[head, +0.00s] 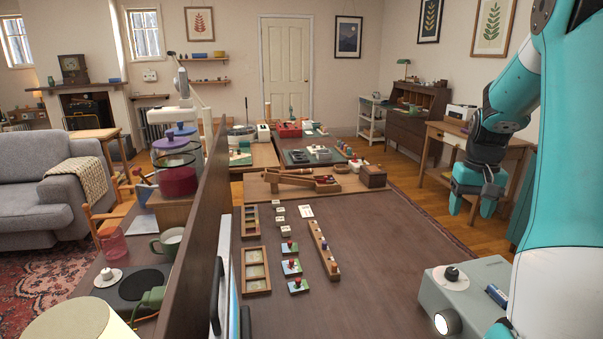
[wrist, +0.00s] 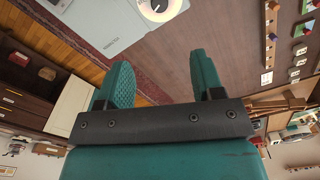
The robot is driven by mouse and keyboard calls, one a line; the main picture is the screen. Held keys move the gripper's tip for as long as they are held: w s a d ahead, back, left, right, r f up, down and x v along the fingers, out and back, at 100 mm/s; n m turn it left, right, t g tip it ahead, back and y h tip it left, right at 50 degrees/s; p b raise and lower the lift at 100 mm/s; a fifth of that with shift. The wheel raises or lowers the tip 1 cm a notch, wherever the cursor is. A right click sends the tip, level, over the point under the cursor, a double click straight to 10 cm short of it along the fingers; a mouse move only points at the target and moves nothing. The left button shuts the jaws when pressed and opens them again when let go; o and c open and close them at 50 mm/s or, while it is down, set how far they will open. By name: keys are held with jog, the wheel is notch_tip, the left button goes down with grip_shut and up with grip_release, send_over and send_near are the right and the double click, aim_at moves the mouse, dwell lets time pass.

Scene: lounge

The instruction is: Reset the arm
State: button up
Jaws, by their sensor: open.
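My gripper (head: 472,205) hangs from my teal arm at the right of the head view, above the right edge of the brown table (head: 370,245). Its fingers point down and are apart, with nothing between them. In the wrist view the two teal fingers of my gripper (wrist: 160,85) stand well apart, and the table top shows past them. The fingers touch nothing that I can see.
A grey box with a dial and lamp (head: 470,295) stands at the table's near right. Wooden trays (head: 254,270), small blocks and a peg rail (head: 323,250) lie left of centre. A tall brown partition (head: 205,240) borders the left. The table's middle right is clear.

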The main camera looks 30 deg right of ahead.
jog(key=w+a+r+n+y, duration=0.1)
jog(key=a+n, duration=0.2)
jog(key=a, duration=0.7)
jog(key=w+a+r+n+t, duration=0.1)
jog(key=w+a+r+n, duration=0.15)
jog(key=a, duration=0.65)
jog(key=w+a+r+n+y, duration=0.1)
jog(key=a+n, duration=0.2)
jog(key=a, duration=0.7)
jog(key=s+a+n+g+y, duration=0.1)
jog(key=s+a+n, duration=0.5)
jog(key=s+a, duration=0.8)
jog(key=a+y, duration=0.1)
jog(key=a, duration=0.2)
jog(key=shift+a+r+n, duration=0.15)
jog(key=shift+r+n, duration=0.05)
jog(key=shift+n, duration=0.15)
